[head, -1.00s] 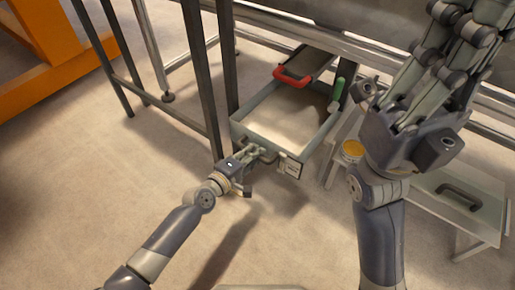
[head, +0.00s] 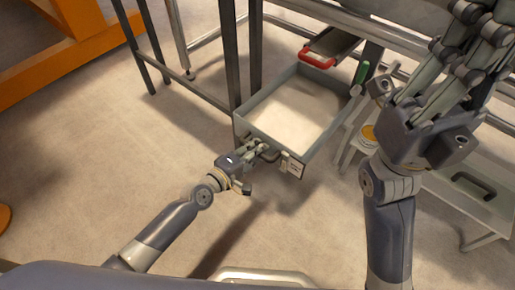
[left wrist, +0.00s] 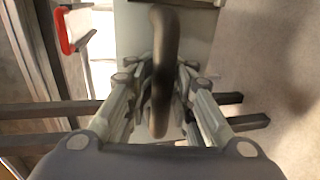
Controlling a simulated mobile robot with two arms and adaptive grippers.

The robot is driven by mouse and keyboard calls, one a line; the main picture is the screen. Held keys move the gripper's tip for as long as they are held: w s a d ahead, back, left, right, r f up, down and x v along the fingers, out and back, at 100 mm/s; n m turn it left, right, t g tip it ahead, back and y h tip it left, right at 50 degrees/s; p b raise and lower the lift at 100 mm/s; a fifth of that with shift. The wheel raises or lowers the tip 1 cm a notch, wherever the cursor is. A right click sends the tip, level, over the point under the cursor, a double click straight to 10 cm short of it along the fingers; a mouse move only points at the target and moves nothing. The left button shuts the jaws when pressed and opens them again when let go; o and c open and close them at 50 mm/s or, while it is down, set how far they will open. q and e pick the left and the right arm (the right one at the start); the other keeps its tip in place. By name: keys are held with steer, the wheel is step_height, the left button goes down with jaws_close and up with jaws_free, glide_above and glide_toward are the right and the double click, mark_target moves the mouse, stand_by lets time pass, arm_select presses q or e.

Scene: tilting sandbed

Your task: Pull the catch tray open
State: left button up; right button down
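The catch tray (head: 243,118) is a grey open-topped drawer with a pale sandy floor, sticking out from under the sandbed frame in the head view. Its front carries a dark bar handle (head: 269,155) and a small white label. My left gripper (head: 257,149) is at this handle. In the left wrist view the handle (left wrist: 164,40) runs between the fingers (left wrist: 160,78), which close in on it from both sides; the fingertips are partly hidden. My right gripper (head: 470,50) is raised in the right foreground, empty, its fingers spread and their tips near the top edge.
A low grey bench (head: 448,185) with a yellow-topped container (head: 368,133) stands at right. Dark frame legs (head: 229,55) stand left. Floor in front is clear.

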arm_select(q)
steer(key=shift+o, duration=0.7)
steer(key=shift+s+a, duration=0.1)
steer(key=v, duration=1.1)
steer(key=shift+s+a, duration=0.25)
steer(key=shift+s, duration=0.05)
steer(key=shift+r, duration=0.1)
